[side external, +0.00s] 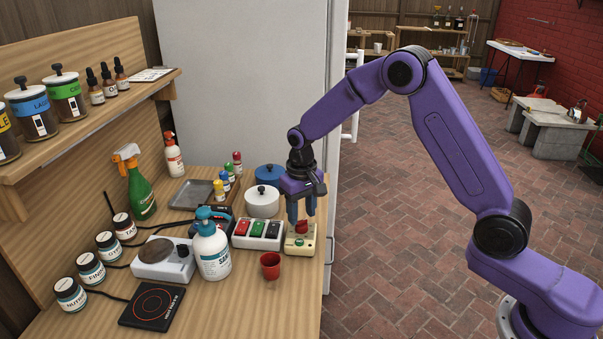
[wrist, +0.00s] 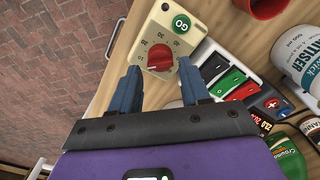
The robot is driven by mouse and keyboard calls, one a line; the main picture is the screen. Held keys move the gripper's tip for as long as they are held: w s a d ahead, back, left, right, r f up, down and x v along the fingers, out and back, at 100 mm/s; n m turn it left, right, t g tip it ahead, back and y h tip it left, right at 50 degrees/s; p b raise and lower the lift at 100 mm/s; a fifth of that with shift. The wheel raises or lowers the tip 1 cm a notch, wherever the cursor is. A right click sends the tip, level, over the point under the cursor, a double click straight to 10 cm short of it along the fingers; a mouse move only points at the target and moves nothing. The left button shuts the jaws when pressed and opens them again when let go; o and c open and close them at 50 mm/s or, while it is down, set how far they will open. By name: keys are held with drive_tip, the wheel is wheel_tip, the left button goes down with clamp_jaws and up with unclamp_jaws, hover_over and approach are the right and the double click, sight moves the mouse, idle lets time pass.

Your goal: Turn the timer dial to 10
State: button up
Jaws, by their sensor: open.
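The timer is a cream box (side external: 298,243) at the right edge of the wooden bench in the side external view. Its red dial (side external: 302,227) sits on top. In the wrist view the red dial (wrist: 161,57) shows with numbers printed around it, and a green GO button (wrist: 181,23) lies beyond it. The dial's exact setting is too small to tell. My gripper (side external: 302,209) points down just above the timer. In the wrist view its blue fingers (wrist: 160,82) are apart, one on each side of the dial's near side, with nothing between them.
A switch box (side external: 257,235) with red, green and black rockers stands close left of the timer. A red cup (side external: 270,266) and a sanitiser bottle (side external: 211,250) stand nearby. White and blue lidded pots (side external: 262,203) stand behind. The bench ends just right of the timer.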

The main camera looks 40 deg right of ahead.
sight(301, 221)
wheel_tip(301, 221, up, 14)
drive_tip(key=shift+r, duration=0.25)
idle(0.3)
drive_tip(key=s+a+n, duration=0.3)
drive_tip(key=s+n, duration=0.3)
drive_tip(key=s, duration=1.1)
drive_tip(key=s+d+f+n, duration=0.1)
drive_tip(key=s+d+n, duration=0.2)
drive_tip(key=s, duration=0.7)
drive_tip(key=s+d+f+n, duration=0.2)
drive_tip(key=s+d+n, duration=0.2)
drive_tip(key=s, duration=0.5)
drive_tip(key=shift+s+f, duration=0.25)
drive_tip(key=shift+s, duration=0.15)
drive_tip(key=shift+d, duration=0.1)
